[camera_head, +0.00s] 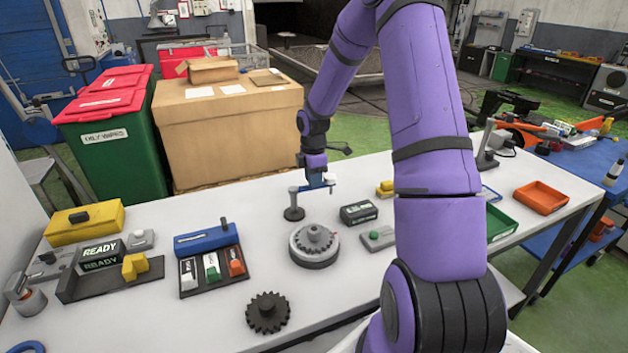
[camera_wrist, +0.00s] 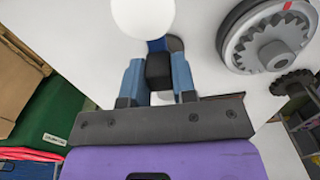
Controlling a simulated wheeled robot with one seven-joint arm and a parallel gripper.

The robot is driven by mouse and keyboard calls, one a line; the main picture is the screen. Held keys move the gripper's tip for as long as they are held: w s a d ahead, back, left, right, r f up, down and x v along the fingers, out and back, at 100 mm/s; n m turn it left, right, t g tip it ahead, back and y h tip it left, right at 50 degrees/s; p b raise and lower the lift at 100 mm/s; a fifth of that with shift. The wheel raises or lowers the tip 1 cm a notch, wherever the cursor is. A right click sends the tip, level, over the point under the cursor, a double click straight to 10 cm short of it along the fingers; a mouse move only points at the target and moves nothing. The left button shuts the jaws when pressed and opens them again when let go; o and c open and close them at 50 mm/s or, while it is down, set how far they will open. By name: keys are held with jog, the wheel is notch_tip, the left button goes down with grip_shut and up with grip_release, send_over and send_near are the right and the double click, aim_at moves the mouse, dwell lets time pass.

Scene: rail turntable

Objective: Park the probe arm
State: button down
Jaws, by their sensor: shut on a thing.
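The probe arm (camera_head: 306,188) is a thin blue-grey bar on a short post with a round dark base (camera_head: 294,213), behind and left of the grey turntable (camera_head: 314,250). My gripper (camera_head: 322,184) is at the bar's right end. In the wrist view my gripper (camera_wrist: 158,82) has its two blue fingers against both sides of a black block (camera_wrist: 158,68), seemingly the probe arm's handle. A white round piece (camera_wrist: 142,14) hides much of the bar beyond. The turntable (camera_wrist: 240,45) shows at the upper right there, with a red mark, apart from the fingers.
A loose dark gear (camera_head: 268,313) lies in front of the turntable. A blue-topped tray of switches (camera_head: 208,260) is to the left.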

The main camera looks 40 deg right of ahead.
jog(key=shift+w+n, duration=0.2)
jog(key=shift+n, duration=0.2)
jog(key=c, duration=0.9)
grip_release()
jog(key=shift+r, duration=0.15)
notch_tip(320, 180, up, 10)
jog(key=shift+r, duration=0.25)
